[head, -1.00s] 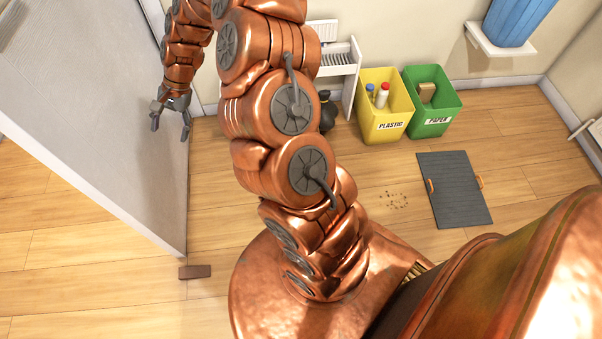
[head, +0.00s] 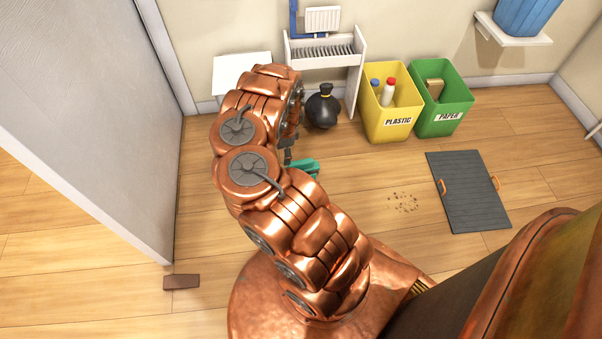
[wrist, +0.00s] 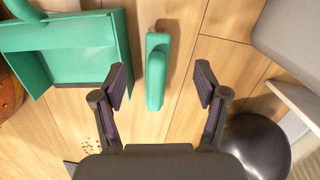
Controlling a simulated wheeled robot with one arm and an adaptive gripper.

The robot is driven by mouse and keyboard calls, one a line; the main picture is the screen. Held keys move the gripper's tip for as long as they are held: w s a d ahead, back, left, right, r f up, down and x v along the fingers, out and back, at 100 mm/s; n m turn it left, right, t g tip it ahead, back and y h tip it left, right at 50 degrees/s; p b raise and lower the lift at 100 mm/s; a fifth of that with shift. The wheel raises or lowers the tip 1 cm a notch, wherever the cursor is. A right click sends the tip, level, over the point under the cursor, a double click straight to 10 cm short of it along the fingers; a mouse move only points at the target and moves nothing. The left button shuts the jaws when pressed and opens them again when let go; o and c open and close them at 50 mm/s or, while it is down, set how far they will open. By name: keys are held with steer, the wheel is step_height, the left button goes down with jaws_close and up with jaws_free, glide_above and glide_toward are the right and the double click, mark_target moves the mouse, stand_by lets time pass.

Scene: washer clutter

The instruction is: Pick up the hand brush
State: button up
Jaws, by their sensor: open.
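The green hand brush (wrist: 156,78) lies on the wooden floor in the wrist view, its long axis running up and down the picture. My gripper (wrist: 160,82) is open and empty, with one finger to each side of the brush in the picture. I cannot tell how high it is above the floor. A green dustpan (wrist: 75,52) lies left of the brush. In the head view my arm hides most of this spot; only a green piece (head: 306,167) shows beside it, and I cannot tell which item it is.
A black bag (head: 322,107) stands by a white rack (head: 345,50). A yellow plastic bin (head: 388,118) and green paper bin (head: 444,108) stand right of it. Crumbs (head: 403,202) and a grey mat (head: 467,195) lie on the floor. A brown block (head: 182,282) is near the grey-white door (head: 90,110).

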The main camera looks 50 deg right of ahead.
steer(key=m+h+b, duration=0.1)
glide_above(301, 166)
steer(key=d, duration=0.1)
steer(key=f, duration=0.1)
steer(key=w+f, duration=0.1)
steer(key=f, duration=0.1)
steer(key=shift+f+g, duration=0.3)
steer(key=shift+s+d+f, duration=0.2)
steer(key=shift+f, duration=0.1)
step_height(301, 166, down, 2)
steer(key=shift+f+b, duration=0.1)
steer(key=shift+b, duration=0.65)
steer(key=f+b, duration=0.1)
steer(key=f, duration=0.1)
steer(key=f+b, duration=0.2)
steer(key=f, duration=0.1)
steer(key=shift+w+a, duration=0.2)
steer(key=shift+c, duration=0.3)
steer(key=c, duration=1.3)
steer(key=shift+r, duration=0.15)
